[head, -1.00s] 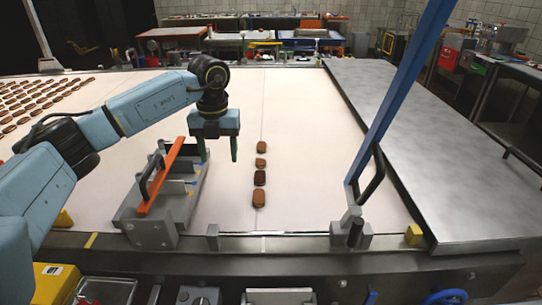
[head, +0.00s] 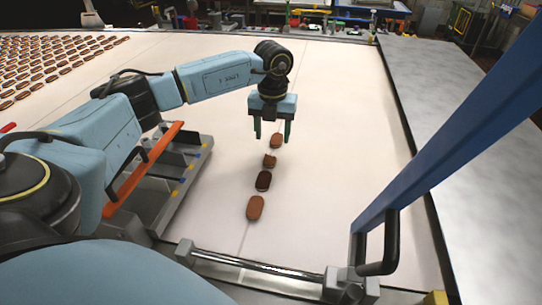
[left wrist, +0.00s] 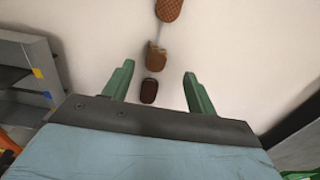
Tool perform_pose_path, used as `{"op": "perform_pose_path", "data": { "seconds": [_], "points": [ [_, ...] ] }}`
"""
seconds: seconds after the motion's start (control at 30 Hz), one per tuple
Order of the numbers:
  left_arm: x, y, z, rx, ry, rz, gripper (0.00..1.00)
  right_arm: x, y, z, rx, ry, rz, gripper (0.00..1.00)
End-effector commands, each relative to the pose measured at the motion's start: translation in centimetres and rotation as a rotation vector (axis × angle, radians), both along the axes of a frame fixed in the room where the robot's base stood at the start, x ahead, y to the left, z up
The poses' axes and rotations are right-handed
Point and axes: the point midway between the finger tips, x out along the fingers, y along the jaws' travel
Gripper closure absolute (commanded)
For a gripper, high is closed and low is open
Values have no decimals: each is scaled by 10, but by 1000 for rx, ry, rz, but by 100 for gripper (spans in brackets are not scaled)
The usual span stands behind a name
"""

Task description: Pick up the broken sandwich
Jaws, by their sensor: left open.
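A short row of sandwiches lies on the pale belt. The broken sandwich (head: 270,160), smaller and with a ragged edge, is second from the far end; it also shows in the left wrist view (left wrist: 155,55). A whole brown sandwich (head: 276,141) lies beyond it, a dark one (head: 263,180) nearer, and another brown one (head: 255,207) nearest. My left gripper (head: 272,136) is open and empty, pointing down above the belt. In the left wrist view its fingers (left wrist: 158,72) frame the dark sandwich, with the broken one just ahead. My right gripper is not seen.
A grey divider rack with an orange bar (head: 150,170) stands left of the row. A blue post (head: 450,120) with a black handle rises at the right. A metal table (head: 450,100) lies beyond the belt's right edge. Many sandwiches (head: 50,62) cover the far left belt.

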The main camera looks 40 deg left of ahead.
Motion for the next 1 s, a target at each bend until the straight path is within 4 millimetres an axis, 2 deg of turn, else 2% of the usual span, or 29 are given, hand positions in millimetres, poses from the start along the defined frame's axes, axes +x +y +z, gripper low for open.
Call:
{"op": "perform_pose_path", "data": {
  "seconds": [0.13,0.27,0.4,0.6,0.83,0.87,1.0],
  "points": [
    [0,0,-14,-1,0,0,43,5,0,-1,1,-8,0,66],
    [-2,0,-23,0,1,0,43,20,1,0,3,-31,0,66],
    [-6,3,-45,1,3,0,43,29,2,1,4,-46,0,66],
    [-5,2,-66,-1,0,-1,43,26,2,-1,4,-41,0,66],
    [-5,2,-67,0,-1,-1,43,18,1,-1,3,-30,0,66],
    [-5,3,-67,0,-1,-1,44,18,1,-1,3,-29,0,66],
    [-5,3,-67,0,-1,-1,62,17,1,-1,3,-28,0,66]
  ]
}}
